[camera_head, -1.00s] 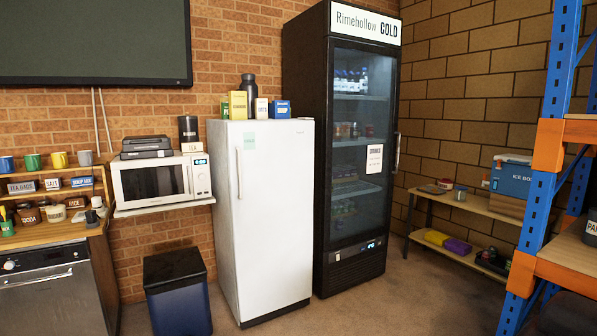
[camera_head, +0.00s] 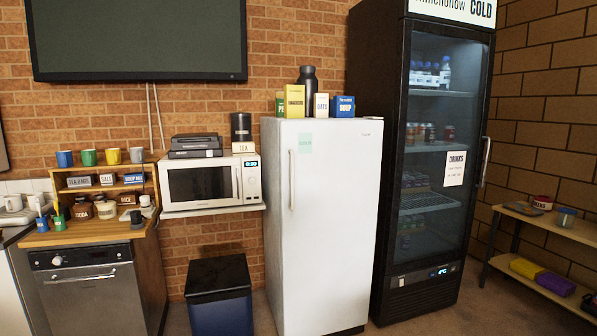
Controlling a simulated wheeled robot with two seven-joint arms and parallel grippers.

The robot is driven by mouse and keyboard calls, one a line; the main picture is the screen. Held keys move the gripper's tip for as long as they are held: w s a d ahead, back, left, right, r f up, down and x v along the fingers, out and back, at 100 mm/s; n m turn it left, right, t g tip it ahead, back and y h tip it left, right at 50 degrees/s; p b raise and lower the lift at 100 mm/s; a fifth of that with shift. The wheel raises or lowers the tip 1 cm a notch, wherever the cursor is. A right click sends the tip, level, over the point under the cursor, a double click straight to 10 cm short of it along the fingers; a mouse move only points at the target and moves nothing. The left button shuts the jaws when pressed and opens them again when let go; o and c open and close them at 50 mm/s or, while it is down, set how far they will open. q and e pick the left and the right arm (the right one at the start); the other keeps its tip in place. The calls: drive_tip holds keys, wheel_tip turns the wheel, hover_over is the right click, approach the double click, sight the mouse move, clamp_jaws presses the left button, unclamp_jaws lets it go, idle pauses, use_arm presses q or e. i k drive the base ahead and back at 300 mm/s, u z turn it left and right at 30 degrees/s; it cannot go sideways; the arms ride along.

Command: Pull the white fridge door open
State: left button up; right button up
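The white fridge (camera_head: 330,220) stands upright against the brick wall, right of the microwave and left of the tall black drinks cooler. Its door looks shut. A long vertical white handle (camera_head: 291,180) runs down the left side of the door front. A pale green note (camera_head: 305,143) is stuck near the top left of the door. Neither of my grippers shows in the head view.
A blue bin with a black lid (camera_head: 218,275) stands on the floor just left of the fridge. The black glass-door cooler (camera_head: 405,260) stands close on the right. Boxes and a dark bottle (camera_head: 307,78) sit on the fridge top. A microwave (camera_head: 205,184) rests on a wall shelf.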

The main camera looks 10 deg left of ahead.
sight(330, 170)
drive_tip(key=i, duration=2.55)
drive_tip(key=z, duration=2.85)
drive_tip(key=i, duration=0.9)
drive_tip(key=u, duration=3.15)
